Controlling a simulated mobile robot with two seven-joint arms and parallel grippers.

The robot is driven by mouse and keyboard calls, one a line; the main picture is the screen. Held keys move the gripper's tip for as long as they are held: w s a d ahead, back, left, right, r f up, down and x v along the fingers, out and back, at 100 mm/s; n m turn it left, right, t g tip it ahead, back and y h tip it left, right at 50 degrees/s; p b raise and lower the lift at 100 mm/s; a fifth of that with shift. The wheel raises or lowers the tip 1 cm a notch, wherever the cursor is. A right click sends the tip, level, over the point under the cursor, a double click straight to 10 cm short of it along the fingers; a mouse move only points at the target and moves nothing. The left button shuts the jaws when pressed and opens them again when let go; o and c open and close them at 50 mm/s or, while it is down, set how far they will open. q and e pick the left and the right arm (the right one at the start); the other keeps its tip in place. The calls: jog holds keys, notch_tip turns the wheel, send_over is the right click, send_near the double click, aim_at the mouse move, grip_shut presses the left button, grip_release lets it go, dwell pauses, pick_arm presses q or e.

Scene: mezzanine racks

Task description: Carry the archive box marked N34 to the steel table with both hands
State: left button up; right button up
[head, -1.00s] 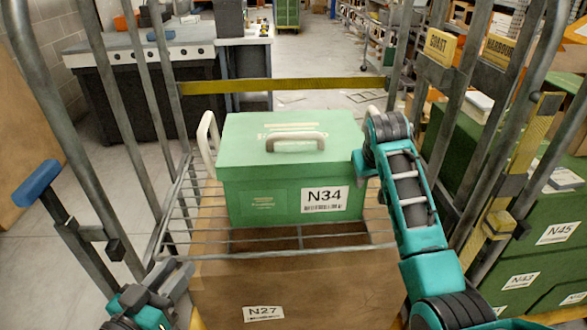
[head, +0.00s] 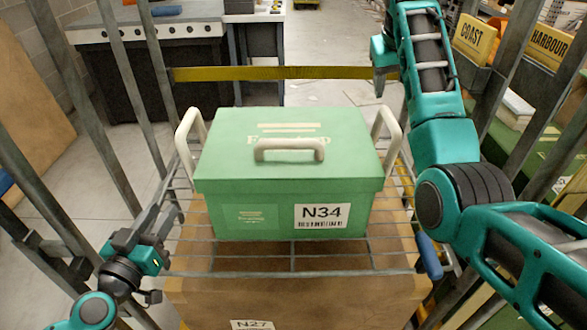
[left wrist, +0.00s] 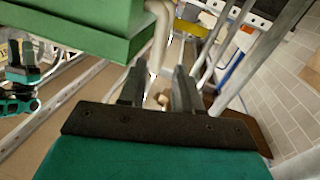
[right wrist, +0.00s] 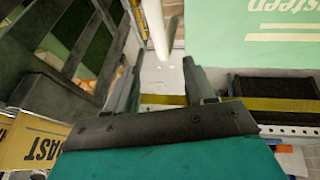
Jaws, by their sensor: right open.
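The green archive box marked N34 (head: 222,217) sits level on a wire shelf (head: 293,262) in a cage trolley. It has a lid handle and cream side handles, left (head: 181,141) and right (head: 398,143). My left gripper (head: 160,222) is low beside the box's left side; in the left wrist view it is open (left wrist: 157,85), with the cream handle (left wrist: 160,40) ahead of its fingers. My right gripper (head: 380,80) is behind and above the right handle; in the right wrist view it is open (right wrist: 160,80), with the handle (right wrist: 157,32) ahead. Neither touches the box visibly.
A grey-topped bench (head: 150,31) and a white-topped table stand behind; I cannot tell which is the steel table. A yellow bar (head: 280,73) crosses the cage's far side. Cage posts flank both arms. A carton marked N27 (head: 300,300) is under the shelf.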

aim_at(188, 170)
pick_arm(q)
jog(key=shift+s, duration=0.1)
pick_arm(e)
jog(key=shift+s, duration=0.1)
pick_arm(q)
jog(key=w, duration=0.4)
jog(key=w+d, duration=0.1)
jog(key=w, duration=0.3)
jog(key=w+d, duration=0.1)
jog(key=w, duration=0.3)
jog(key=shift+w+d, duration=0.25)
jog(key=shift+w, duration=0.1)
pick_arm(e)
jog(key=x, duration=1.3)
pick_arm(q)
jog(key=c, duration=0.5)
pick_arm(e)
jog(key=shift+a, duration=0.1)
jog(key=c, duration=0.6)
pick_arm(q)
grip_shut()
pick_arm(e)
grip_shut()
pick_arm(q)
jog(key=shift+r, duration=0.1)
pick_arm(e)
jog(key=shift+r, duration=0.1)
